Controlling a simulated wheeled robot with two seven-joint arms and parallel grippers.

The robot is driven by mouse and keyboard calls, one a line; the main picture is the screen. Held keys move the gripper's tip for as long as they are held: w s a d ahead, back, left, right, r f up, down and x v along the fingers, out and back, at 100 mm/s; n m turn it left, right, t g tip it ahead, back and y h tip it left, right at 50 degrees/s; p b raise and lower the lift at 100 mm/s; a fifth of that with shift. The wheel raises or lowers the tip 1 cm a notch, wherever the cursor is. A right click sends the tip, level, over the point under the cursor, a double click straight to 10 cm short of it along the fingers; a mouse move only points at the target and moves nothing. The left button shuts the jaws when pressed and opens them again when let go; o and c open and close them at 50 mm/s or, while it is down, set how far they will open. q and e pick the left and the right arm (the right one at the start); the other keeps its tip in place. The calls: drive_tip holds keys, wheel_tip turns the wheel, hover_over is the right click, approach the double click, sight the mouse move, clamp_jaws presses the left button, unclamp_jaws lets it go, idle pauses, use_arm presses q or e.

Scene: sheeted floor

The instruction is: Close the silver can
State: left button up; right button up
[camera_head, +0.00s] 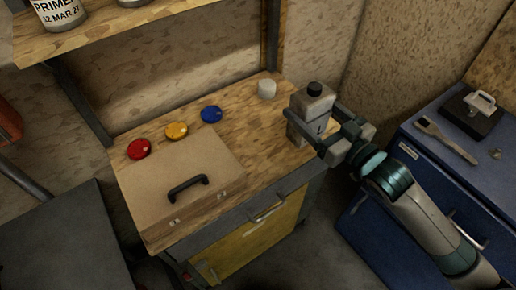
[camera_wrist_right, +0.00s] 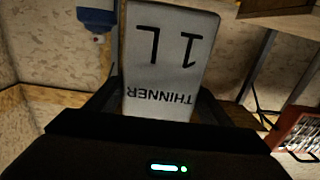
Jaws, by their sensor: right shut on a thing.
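The silver can (camera_head: 312,108) is a boxy grey can at the right end of the wooden workbench. In the right wrist view the can (camera_wrist_right: 165,60) reads "1L" and "THINNER" upside down. A black cap (camera_head: 315,88) sits at the top of the can; I cannot tell how tightly it is on. My right gripper (camera_head: 322,127) comes in from the right and is shut on the can's body. The can looks upright; whether its base touches the bench is hard to tell. My left gripper is not in view.
A tan case (camera_head: 210,165) with a black handle lies on the bench. Red (camera_head: 139,149), yellow (camera_head: 177,131) and blue (camera_head: 211,114) lids line the back, near a small white cylinder (camera_head: 267,89). A blue cabinet (camera_head: 415,165) carries a brush (camera_head: 445,140). A shelf (camera_head: 110,30) overhangs.

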drive_tip(key=shift+d+r, duration=0.15)
drive_tip(key=shift+d, duration=0.1)
drive_tip(key=shift+w+a+f, duration=0.1)
drive_tip(key=shift+a+f, duration=0.2)
drive_tip(key=shift+a, duration=0.4)
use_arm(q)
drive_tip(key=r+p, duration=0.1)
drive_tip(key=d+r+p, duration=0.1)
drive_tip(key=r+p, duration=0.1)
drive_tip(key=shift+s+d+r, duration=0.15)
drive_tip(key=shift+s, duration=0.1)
use_arm(e)
drive_tip(key=w+a+f, duration=0.1)
drive_tip(key=a+f, duration=0.5)
drive_tip(key=a, duration=0.4)
drive_tip(key=shift+w+a+f, duration=0.2)
drive_tip(key=shift+w, duration=0.2)
use_arm(q)
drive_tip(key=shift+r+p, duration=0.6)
drive_tip(key=shift+p, duration=0.1)
use_arm(e)
wheel_tip(320, 180, down, 4)
drive_tip(key=shift+r, duration=0.1)
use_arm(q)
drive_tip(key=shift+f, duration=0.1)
use_arm(e)
drive_tip(key=shift+f, duration=0.25)
